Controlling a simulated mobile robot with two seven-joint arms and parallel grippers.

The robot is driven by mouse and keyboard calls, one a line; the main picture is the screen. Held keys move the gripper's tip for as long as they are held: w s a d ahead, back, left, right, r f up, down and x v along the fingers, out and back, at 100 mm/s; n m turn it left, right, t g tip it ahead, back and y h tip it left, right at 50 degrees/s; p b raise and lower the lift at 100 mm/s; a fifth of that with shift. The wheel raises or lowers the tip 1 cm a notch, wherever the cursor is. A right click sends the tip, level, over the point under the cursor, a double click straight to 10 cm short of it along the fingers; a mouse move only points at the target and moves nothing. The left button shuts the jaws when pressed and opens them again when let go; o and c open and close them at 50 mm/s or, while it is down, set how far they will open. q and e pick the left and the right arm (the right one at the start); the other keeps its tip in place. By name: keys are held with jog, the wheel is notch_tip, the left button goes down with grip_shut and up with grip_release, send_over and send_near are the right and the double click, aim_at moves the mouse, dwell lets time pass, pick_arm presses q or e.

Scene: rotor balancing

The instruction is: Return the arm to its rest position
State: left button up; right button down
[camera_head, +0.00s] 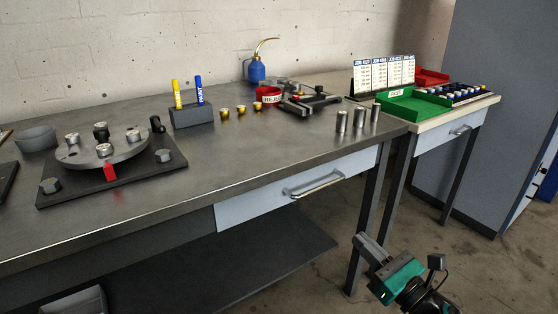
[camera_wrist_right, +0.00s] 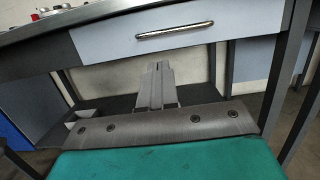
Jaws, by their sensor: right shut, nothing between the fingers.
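My right gripper (camera_head: 368,248) is low at the bottom right of the head view, in front of the workbench leg and below the tabletop. Its fingers are closed together with nothing between them. In the right wrist view the shut fingers (camera_wrist_right: 157,85) point toward the space under the bench drawer (camera_wrist_right: 185,28). My left gripper is not in view.
The metal workbench (camera_head: 260,150) carries a rotor disc (camera_head: 102,148) on a dark base, a pen block (camera_head: 192,115), a blue oil can (camera_head: 256,70) and metal cylinders (camera_head: 358,119). A side table (camera_head: 462,112) holds a green tray (camera_head: 415,105). Open floor (camera_head: 480,270) lies at right.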

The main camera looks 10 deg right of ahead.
jog(key=s+a+f+n+g+h, duration=0.2)
jog(key=s+a+f+n+g, duration=0.4)
jog(key=n, duration=1.1)
jog(key=s+a+f+n+g+h, duration=0.15)
jog(key=s+a+f+n, duration=0.5)
jog(key=n, duration=1.05)
pick_arm(q)
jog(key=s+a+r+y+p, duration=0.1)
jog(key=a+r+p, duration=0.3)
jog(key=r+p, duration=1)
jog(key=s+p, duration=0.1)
jog(key=p, duration=0.6)
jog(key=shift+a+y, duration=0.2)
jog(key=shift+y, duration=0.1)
pick_arm(e)
notch_tip(320, 180, up, 16)
jog(key=s+d+h, duration=0.1)
jog(key=s+d, duration=0.1)
jog(key=shift+s+d+f+h, duration=0.2)
jog(key=shift+d+h, duration=0.15)
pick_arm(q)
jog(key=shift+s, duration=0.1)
pick_arm(e)
jog(key=shift+g, duration=0.25)
